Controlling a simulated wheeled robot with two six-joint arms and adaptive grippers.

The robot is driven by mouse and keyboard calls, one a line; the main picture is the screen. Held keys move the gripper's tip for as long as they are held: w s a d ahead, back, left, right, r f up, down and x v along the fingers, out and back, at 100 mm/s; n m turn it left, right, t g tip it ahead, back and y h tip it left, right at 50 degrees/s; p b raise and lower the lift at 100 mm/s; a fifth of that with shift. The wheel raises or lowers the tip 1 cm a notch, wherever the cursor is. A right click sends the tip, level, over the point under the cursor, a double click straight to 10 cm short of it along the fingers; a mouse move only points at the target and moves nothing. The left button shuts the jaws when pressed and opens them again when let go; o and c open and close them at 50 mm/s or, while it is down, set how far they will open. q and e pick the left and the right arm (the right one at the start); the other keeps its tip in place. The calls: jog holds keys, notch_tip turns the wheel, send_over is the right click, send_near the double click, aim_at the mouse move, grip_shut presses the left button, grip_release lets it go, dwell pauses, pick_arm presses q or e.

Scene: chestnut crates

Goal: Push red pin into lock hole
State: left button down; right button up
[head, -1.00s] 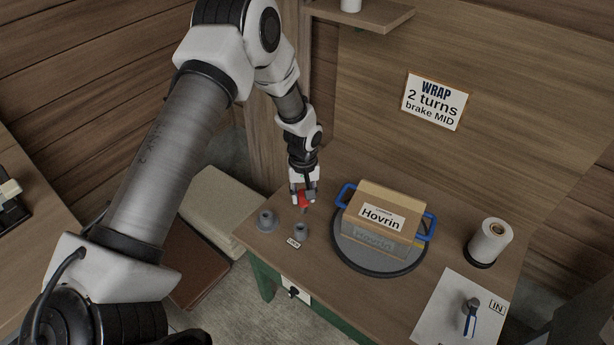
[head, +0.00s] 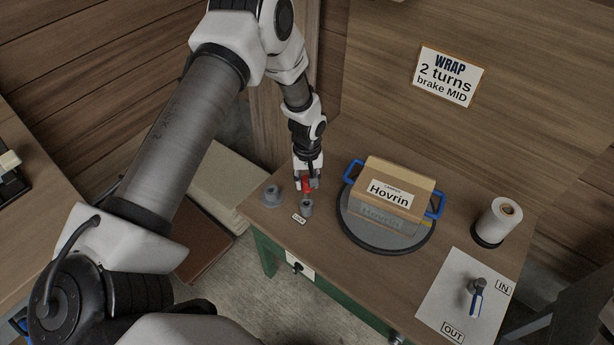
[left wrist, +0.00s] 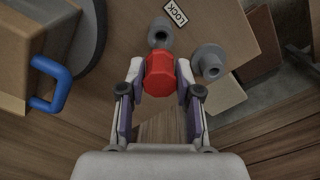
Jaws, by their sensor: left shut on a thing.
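My left gripper (head: 308,184) is shut on the red pin (head: 307,187), whose red head also fills the space between the fingers in the left wrist view (left wrist: 160,76). The lock socket (head: 306,208) is a small grey collar beside the LOCK label (head: 299,219). In the left wrist view the lock socket (left wrist: 160,33) shows just beyond the pin head. The pin is close to the socket; its lower end is hidden, so I cannot tell whether it touches. A second grey socket (head: 271,196) stands to the left, empty. My right gripper is not in view.
A boxed Hovrin carton (head: 396,188) sits on a round turntable (head: 362,240) with blue handles to the right. A white roll (head: 498,221) and a lever (head: 476,297) on an IN/OUT plate (head: 440,290) are farther right. The table edge is close to the sockets.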

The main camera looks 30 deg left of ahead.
aim_at(306, 195)
pick_arm(q)
jog(key=shift+f, duration=0.5)
jog(key=shift+a, duration=0.1)
jog(key=shift+s+p, duration=0.1)
jog(key=shift+p, duration=0.5)
dwell(1.0)
jog(key=shift+f+b, duration=1.8)
jog(key=shift+f, duration=0.95)
jog(key=c, duration=0.7)
grip_release()
notch_tip(306, 195, up, 12)
